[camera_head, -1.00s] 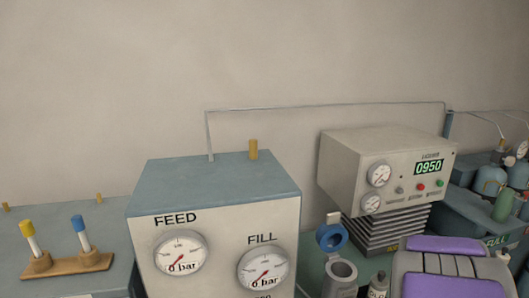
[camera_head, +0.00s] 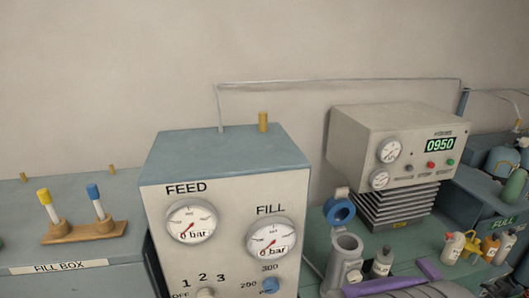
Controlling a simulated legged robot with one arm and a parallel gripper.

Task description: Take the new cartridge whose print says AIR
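No print reading AIR can be made out. Two white sticks, one with a yellow cap (camera_head: 43,197) and one with a blue cap (camera_head: 93,192), stand in a wooden holder (camera_head: 70,234) on the left; I cannot tell whether they are cartridges. A grey open-topped housing (camera_head: 346,262) with a blue ring-shaped lid (camera_head: 339,212) stands right of the gauge box. Several small bottles, including a white one (camera_head: 452,248), stand at the right, their labels unreadable. A purple and grey part, apparently mine, shows at the bottom right edge; my fingertips cannot be made out.
The gauge box (camera_head: 228,200) marked FEED and FILL stands in the middle, both dials at 0 bar. The FILL BOX (camera_head: 58,267) is on the left. A blue-grey box marked FULL (camera_head: 478,210) is at the right.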

